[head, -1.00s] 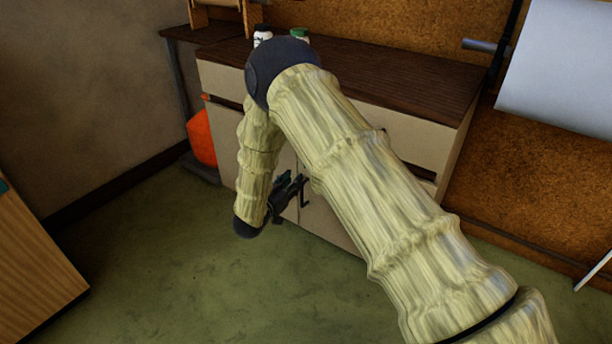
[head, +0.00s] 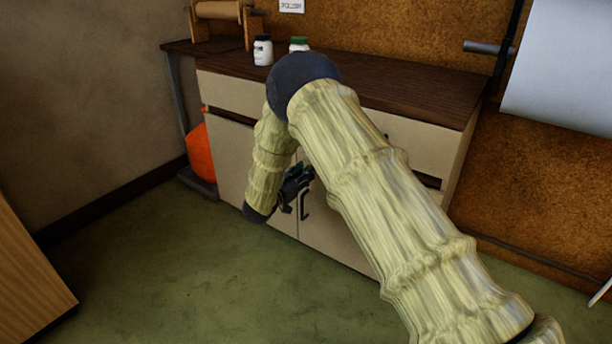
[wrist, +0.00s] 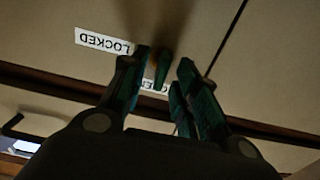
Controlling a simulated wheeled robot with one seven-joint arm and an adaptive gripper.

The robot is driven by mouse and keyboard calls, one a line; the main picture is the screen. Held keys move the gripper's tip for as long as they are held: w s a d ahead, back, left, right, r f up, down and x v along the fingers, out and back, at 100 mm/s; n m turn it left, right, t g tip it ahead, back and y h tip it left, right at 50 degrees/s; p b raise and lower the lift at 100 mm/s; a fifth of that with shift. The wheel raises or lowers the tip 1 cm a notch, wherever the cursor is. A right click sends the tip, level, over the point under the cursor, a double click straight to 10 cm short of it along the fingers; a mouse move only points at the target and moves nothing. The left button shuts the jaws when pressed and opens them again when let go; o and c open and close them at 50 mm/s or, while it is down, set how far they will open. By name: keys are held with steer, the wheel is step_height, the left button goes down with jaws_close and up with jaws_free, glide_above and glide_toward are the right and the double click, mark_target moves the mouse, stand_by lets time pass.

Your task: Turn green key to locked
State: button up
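The green key (wrist: 163,66) shows in the wrist view as a dark green upright piece on the beige cabinet front (wrist: 240,65). A LOCKED label (wrist: 104,41) is to its left and a partly hidden OPEN label (wrist: 152,87) is just below it, both upside down in this view. My gripper (wrist: 164,60) is open, with one finger on each side of the key in the picture. I cannot tell whether either finger touches it. In the head view my gripper (head: 297,182) is at the cabinet's front; the key cannot be made out clearly there.
The cabinet has a dark wooden top (head: 410,98) with a white jar (head: 263,50) and a green-lidded jar (head: 299,44). An orange object (head: 200,152) stands left of the cabinet. The green floor (head: 170,270) in front is clear.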

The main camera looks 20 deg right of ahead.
steer(key=shift+x, duration=0.9)
jaws_close()
